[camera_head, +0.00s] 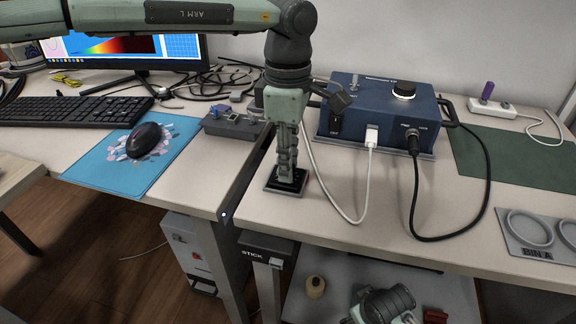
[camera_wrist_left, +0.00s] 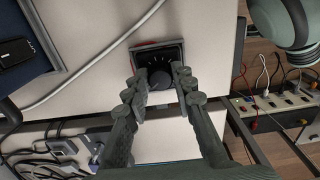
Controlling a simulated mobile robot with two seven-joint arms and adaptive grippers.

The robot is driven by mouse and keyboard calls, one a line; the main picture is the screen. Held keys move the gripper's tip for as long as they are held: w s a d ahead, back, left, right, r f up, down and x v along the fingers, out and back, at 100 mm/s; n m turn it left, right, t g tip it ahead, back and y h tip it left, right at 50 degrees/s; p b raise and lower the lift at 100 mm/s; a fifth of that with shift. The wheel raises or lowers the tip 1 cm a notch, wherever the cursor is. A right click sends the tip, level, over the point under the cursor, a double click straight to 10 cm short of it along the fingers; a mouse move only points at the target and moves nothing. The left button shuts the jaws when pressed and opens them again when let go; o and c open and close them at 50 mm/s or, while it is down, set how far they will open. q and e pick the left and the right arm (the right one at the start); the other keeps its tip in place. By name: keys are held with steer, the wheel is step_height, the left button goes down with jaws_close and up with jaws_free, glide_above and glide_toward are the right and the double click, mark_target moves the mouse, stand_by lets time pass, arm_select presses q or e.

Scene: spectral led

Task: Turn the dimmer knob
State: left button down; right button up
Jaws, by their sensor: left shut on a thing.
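The dimmer is a small black square unit (camera_head: 271,185) on the table near its front edge. It also shows in the left wrist view (camera_wrist_left: 150,54), with white tick marks around a round black knob (camera_wrist_left: 160,80). My left gripper (camera_head: 287,172) points straight down over the dimmer. In the left wrist view my two left fingers (camera_wrist_left: 160,84) stand on either side of the knob, shut on it. In the head view the fingers hide most of the knob.
A blue box (camera_head: 350,118) with a white-topped knob (camera_head: 404,90) and cables stands just behind and right. A white cable (camera_head: 334,203) loops close to the dimmer. A mouse (camera_head: 144,139), mat (camera_head: 108,180) and keyboard (camera_head: 70,110) lie left. A green mat (camera_head: 510,158) lies right.

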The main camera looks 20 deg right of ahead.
arm_select(q)
steer(key=c, duration=1.3)
jaws_free()
steer(key=shift+o, duration=0.2)
steer(key=shift+r, duration=0.1)
step_height(320, 180, up, 12)
stand_by(1.0)
